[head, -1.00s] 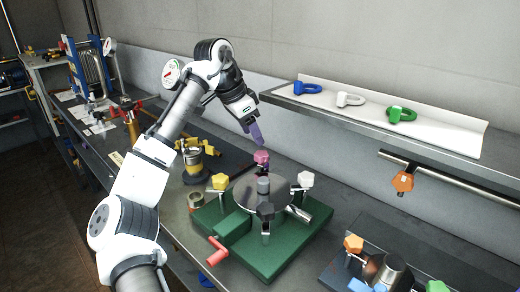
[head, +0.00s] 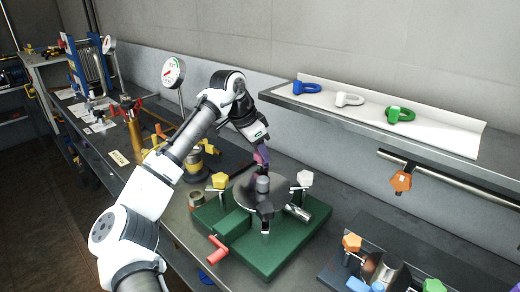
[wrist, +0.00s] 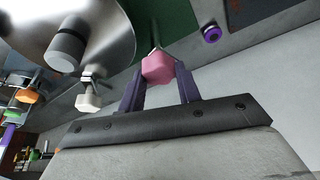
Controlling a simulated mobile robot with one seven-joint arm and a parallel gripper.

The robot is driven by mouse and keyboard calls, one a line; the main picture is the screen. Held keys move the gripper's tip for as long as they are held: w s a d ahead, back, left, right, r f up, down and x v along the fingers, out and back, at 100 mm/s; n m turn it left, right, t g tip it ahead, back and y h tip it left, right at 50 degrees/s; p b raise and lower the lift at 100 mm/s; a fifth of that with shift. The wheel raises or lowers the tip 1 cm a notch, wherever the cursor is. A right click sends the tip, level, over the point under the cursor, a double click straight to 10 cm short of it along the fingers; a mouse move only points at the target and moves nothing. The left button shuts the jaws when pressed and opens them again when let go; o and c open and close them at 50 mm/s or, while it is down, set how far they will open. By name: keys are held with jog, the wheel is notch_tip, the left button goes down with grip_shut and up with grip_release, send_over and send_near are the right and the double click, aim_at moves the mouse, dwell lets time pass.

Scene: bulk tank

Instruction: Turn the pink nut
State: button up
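The pink nut (head: 262,153) stands at the back of the round steel lid on the green base, partly hidden by my gripper in the head view. In the wrist view the pink nut (wrist: 158,68) is between the ends of my two purple fingers. My gripper (head: 260,158) points down at it from above. The fingers (wrist: 160,75) are apart, one on each side of the nut. I cannot see clear pressure on it.
The green base (head: 285,255) also carries a yellow nut (head: 220,180), a white nut (head: 305,178) and a dark nut (head: 265,210). A grey knob (head: 263,185) rises mid-lid. A shelf (head: 370,127) with shackles and an orange nut (head: 401,181) on a rail are to the right.

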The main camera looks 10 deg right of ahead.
jog(key=c, duration=0.4)
jog(key=n+t+p, duration=0.1)
jog(key=n, duration=0.2)
jog(key=shift+s+d, duration=0.1)
jog(key=shift+n+t+y, duration=0.4)
jog(key=shift+n, duration=0.5)
jog(key=o, duration=1)
jog(key=shift+r, duration=0.1)
jog(key=b+v, duration=0.1)
jog(key=v, duration=1.2)
jog(key=shift+a+r, duration=0.25)
